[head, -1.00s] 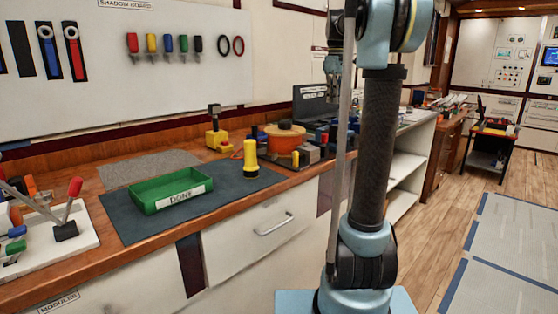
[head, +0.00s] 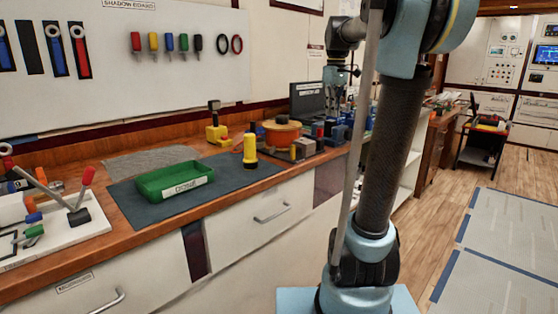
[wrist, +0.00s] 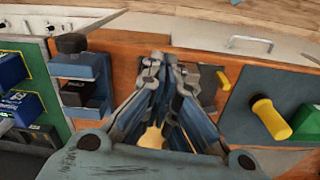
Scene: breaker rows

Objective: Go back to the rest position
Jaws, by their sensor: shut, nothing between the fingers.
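My gripper (wrist: 163,62) is shut and empty in the wrist view, its two fingers together above the wooden bench top. It points down between a blue clamp-like block (wrist: 82,75) on the left and a yellow cylinder (wrist: 270,117) on the right, touching neither as far as I can tell. In the head view my forearm and wrist show left of the dark upper-arm tube, over the far part of the workbench (head: 140,232). The fingertips are small and hard to make out there.
A green tray (head: 174,184) and the yellow cylinder (head: 250,150) are on the dark mat (head: 128,200). Blue devices (wrist: 12,105) are left of my gripper.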

